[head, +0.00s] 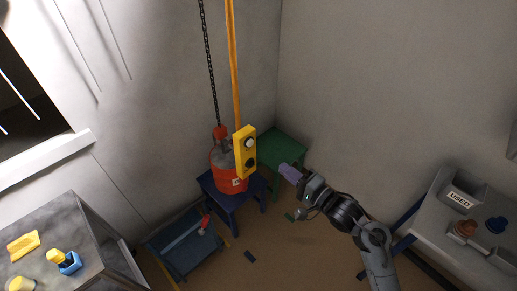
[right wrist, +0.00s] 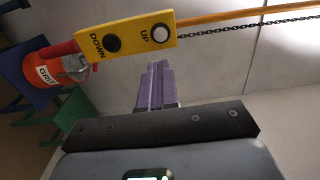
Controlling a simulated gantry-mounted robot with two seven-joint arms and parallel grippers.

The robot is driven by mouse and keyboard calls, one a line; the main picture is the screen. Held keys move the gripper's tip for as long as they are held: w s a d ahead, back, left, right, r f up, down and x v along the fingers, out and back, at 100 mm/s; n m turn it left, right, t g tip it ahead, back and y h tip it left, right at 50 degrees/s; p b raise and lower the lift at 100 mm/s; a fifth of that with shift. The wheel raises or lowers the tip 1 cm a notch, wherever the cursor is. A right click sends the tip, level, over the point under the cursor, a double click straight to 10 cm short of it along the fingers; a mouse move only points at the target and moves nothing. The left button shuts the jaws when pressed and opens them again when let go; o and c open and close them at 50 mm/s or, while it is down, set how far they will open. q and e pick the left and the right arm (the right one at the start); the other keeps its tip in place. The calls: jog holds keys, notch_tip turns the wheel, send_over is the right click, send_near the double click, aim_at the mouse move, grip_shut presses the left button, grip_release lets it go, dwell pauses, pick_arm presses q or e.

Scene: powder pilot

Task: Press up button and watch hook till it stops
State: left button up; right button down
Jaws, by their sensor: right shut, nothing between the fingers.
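The yellow control box (head: 243,158) hangs on an orange strap. In the right wrist view the box (right wrist: 135,48) has a white UP button (right wrist: 160,33) and a black DOWN button (right wrist: 112,44). The red hook block (head: 220,132) is at the end of the black chain, at the top of an orange-red and clear container (head: 227,183) labelled GRIT. The hook itself is too small to make out. My right gripper (head: 283,168) is shut and empty, right of the box. Its purple fingers (right wrist: 156,66) point toward the box's edge near UP, seemingly apart from it. My left gripper is out of view.
The container is at a blue stool (head: 236,206), with a green stool (head: 285,146) behind. A blue-grey cart (head: 178,247) stands in front. A grey bench (head: 88,235) is at left; a table with a USED bin (head: 460,196) is at right.

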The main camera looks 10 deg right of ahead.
aim_at(251, 144)
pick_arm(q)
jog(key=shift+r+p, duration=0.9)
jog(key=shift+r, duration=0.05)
pick_arm(e)
jog(key=x, duration=1.2)
jog(key=shift+w+r, duration=0.1)
jog(key=shift+w, duration=0.05)
